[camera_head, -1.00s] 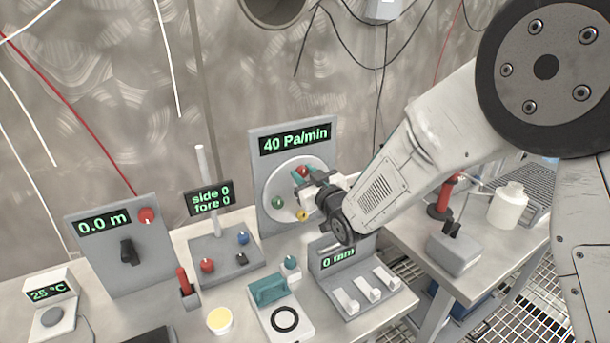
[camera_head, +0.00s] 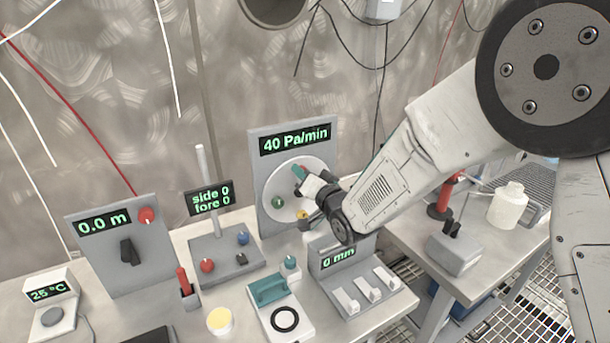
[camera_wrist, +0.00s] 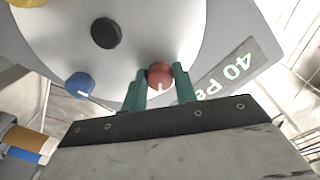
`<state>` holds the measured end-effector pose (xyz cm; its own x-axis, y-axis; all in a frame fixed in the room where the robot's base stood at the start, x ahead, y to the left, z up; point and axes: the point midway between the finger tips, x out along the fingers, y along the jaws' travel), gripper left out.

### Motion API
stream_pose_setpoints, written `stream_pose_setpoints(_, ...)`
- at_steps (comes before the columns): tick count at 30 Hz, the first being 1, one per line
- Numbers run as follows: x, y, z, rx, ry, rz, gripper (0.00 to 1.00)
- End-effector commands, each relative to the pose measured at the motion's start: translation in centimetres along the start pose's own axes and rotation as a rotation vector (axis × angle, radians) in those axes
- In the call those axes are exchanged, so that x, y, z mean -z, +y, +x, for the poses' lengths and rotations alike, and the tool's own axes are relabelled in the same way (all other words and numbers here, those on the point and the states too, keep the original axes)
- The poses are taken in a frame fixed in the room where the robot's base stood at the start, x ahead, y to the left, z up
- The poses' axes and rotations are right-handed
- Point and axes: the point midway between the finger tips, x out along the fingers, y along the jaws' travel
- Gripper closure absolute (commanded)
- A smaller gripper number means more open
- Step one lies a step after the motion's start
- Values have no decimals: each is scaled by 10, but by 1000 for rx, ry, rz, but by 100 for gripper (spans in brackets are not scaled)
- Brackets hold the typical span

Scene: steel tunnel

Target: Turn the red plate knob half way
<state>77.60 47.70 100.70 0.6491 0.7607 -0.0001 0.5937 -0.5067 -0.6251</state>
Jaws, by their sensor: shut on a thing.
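The round white plate (camera_head: 285,175) is on the grey upright panel (camera_head: 262,150), which reads 40 Pa/min. The red knob (camera_wrist: 160,75) sits between my teal fingers in the wrist view, its white mark pointing down in that picture. My gripper (camera_wrist: 160,88) is shut on it. In the head view my gripper (camera_head: 299,174) is at the upper right of the plate and hides the red knob. A blue knob (camera_wrist: 80,85) and a black knob (camera_wrist: 106,33) show on the plate in the wrist view. A green knob (camera_head: 278,202) shows at the plate's lower left.
A yellow knob (camera_head: 302,216) is just below my gripper. A box with white levers (camera_head: 347,295) and a 0 mm display stands in front.

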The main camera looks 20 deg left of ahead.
Motion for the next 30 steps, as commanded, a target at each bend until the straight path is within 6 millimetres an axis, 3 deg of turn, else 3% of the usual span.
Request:
stream_pose_setpoints(18, 0, 1, 0, -1, 1, 582, 94)
stream_pose_setpoints(30, 0, 1, 0, -1, 1, 869, 94)
